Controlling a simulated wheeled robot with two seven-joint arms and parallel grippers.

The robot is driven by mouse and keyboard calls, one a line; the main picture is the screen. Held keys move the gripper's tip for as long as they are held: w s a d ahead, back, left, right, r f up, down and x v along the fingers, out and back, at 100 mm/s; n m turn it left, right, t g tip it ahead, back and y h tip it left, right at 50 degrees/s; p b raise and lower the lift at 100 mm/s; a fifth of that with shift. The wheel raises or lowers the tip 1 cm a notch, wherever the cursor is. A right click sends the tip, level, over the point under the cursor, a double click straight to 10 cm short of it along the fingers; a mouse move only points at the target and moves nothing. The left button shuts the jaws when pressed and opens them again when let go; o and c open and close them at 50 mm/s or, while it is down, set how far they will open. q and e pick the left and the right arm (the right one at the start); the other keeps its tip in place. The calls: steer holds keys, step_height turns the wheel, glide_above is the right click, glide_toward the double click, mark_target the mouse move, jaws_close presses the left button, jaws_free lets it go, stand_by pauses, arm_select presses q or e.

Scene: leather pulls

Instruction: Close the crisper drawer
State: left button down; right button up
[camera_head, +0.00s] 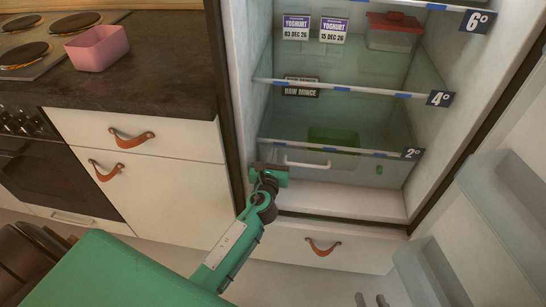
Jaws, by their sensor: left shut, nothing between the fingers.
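The crisper drawer (345,171) is the clear bin with a white bar handle (305,164), low in the open fridge under the 2° shelf. How far out it stands is hard to tell. My left gripper (272,171) is shut and empty at the left end of the drawer front, left of the handle. Whether it touches the drawer cannot be told. It hides the drawer's left front corner.
The open fridge door (493,205) with its bins stands at the right. A white drawer with a leather pull (323,246) is below the fridge compartment. White cabinets (150,180) and a dark counter with a pink tub (97,48) are at the left.

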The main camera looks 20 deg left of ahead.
arm_select(q)
steer(key=x, duration=0.4)
steer(key=shift+w+a+r, duration=0.15)
steer(key=shift+w+r, duration=0.1)
steer(key=shift+w, duration=0.05)
arm_select(e)
steer(key=shift+d+r, duration=0.2)
steer(key=shift+d, duration=0.15)
